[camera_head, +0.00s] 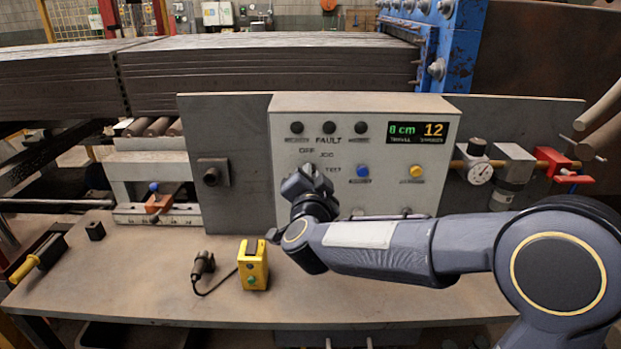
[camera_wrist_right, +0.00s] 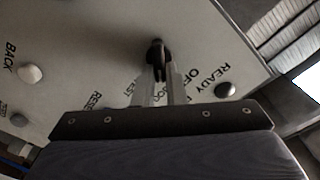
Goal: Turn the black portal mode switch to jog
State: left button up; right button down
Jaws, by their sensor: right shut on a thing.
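The black mode switch (camera_wrist_right: 157,52) shows in the right wrist view, on the face of the grey control panel (camera_head: 290,215). My right gripper (camera_wrist_right: 158,70) is shut on the switch, with a finger on each side of it. In the head view my right gripper (camera_head: 310,178) and wrist cover the switch. The labels OFF, JOG and TEST stand around it, partly hidden in the wrist view. I cannot tell which label the switch points to. My left gripper is not in view.
The panel also has a blue button (camera_head: 362,171), a yellow button (camera_head: 416,171) and a lit display (camera_head: 417,132). A yellow box (camera_head: 253,265) with a green button and a dark corded tool (camera_head: 203,266) rest on the bench (camera_head: 150,285).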

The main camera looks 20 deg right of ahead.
jog(key=c, duration=1.5)
grip_release()
jog(key=v, duration=0.7)
jog(key=shift+s+a+b, duration=0.1)
jog(key=shift+s+b, duration=0.2)
jog(key=shift+s, duration=0.1)
jog(key=shift+r, duration=0.1)
